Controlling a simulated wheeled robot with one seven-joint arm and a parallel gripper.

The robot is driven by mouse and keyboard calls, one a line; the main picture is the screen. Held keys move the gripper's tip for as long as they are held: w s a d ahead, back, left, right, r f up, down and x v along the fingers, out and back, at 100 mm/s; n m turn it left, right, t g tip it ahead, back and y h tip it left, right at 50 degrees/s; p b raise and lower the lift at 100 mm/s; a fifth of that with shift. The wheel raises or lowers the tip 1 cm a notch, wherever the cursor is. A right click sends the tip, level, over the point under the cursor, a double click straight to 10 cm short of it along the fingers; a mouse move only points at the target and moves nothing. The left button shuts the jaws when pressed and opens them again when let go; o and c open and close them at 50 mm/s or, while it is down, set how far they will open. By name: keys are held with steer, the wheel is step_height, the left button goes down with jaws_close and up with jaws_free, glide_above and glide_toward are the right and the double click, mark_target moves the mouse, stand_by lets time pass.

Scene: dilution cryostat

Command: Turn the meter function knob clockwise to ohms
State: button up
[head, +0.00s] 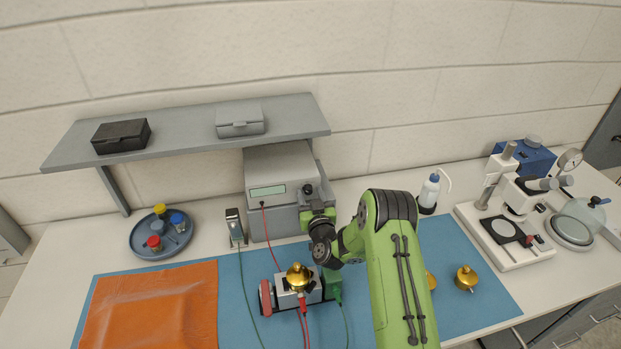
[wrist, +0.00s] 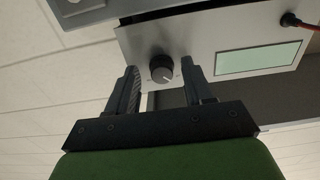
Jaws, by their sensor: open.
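The meter (head: 281,168) is a grey box with a pale green display (head: 268,191), standing under the shelf. Its black round function knob (head: 308,189) is at the right of the front panel. In the wrist view the knob (wrist: 162,68) has a light pointer mark and lies between the two fingertips, with a gap on each side. My gripper (wrist: 164,80) is open, with a finger on either side of the knob and no clear contact. In the head view my gripper (head: 316,205) is just in front of the panel, below the knob. The function labels cannot be read.
A red lead (head: 265,228) runs from the meter's front panel down to the blue mat (head: 240,290). A shelf (head: 185,125) with two boxes overhangs behind. A small handheld device (head: 235,226) stands left of the meter. A wash bottle (head: 429,192) stands to its right.

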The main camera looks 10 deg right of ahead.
steer(key=shift+w, duration=0.25)
steer(key=shift+s+a+r, duration=0.15)
steer(key=shift+s+r, duration=0.1)
steer(key=shift+s, duration=0.15)
steer(key=shift+w+f, duration=0.1)
steer(key=shift+w, duration=0.05)
jaws_close()
